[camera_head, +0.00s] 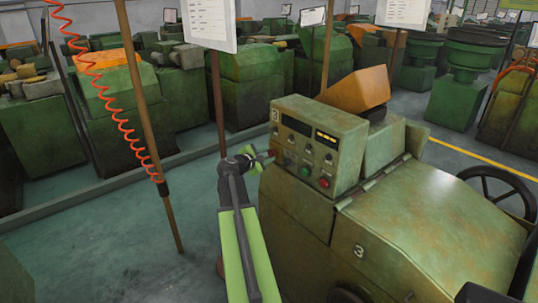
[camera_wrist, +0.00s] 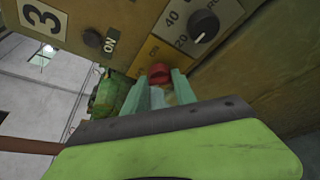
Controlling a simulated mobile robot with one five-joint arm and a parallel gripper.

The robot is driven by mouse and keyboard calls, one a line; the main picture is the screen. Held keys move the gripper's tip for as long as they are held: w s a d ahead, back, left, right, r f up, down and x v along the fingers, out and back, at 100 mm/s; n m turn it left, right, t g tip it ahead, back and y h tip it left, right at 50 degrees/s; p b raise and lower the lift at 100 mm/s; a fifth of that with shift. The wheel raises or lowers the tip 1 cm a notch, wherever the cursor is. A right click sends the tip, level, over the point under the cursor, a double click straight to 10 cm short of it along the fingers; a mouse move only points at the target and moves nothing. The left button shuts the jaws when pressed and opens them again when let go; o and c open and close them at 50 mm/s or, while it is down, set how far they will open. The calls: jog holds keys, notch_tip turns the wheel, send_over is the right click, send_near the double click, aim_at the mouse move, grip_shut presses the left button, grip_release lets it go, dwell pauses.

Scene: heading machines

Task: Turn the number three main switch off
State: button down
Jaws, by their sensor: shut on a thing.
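The number three machine's green control box (camera_head: 318,140) has a "3" at its upper left corner. My gripper (camera_head: 266,156) reaches the panel's left edge. In the wrist view its two pale green fingers (camera_wrist: 163,84) are shut on the red knob, one on each side. The fingers hide the knob's lower part, and I cannot tell which way it is turned.
Near the switch are a dark button (camera_wrist: 92,37) marked ON and a black dial (camera_wrist: 204,26). Green (camera_head: 306,171) and red (camera_head: 324,182) buttons sit lower right on the panel. A brown pole (camera_head: 216,105) stands behind my gripper.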

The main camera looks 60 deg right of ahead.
jog(key=shift+s+a+f, duration=0.1)
jog(key=shift+s+f, duration=0.05)
jog(key=shift+f, duration=0.05)
jog(key=c, duration=1)
grip_release()
jog(key=shift+r, duration=0.1)
jog(key=p+v, duration=0.5)
jog(key=v, duration=1.2)
jog(key=shift+a, duration=0.15)
